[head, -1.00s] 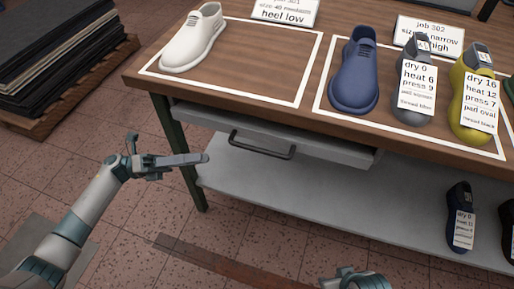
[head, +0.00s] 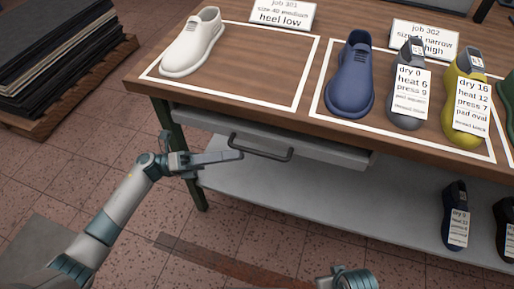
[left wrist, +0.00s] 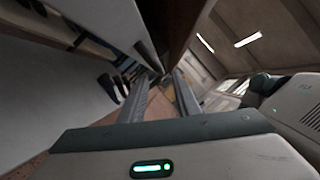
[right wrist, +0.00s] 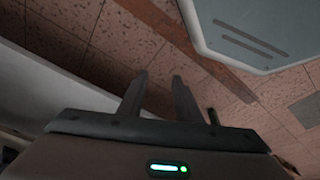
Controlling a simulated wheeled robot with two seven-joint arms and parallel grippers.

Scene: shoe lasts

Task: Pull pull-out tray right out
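The pull-out tray (head: 325,151) is a grey drawer under the wooden table top in the head view. It has a dark bar handle (head: 262,153) on its front and looks pushed in. My left gripper (head: 238,156) is just left of the handle and appears close to its left end; I cannot tell whether it touches. In the left wrist view its two fingers (left wrist: 163,88) are apart with nothing held between them. My right gripper's fingers (right wrist: 159,77) show in the right wrist view, apart and empty above the tiled floor.
The table top (head: 275,78) bears a white shoe (head: 191,43), a blue shoe (head: 350,78) and tagged grey and yellow lasts. A grey lower shelf (head: 330,200) holds dark lasts at right. Dark sheets (head: 50,45) lie stacked on a pallet at left. Floor in front is clear.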

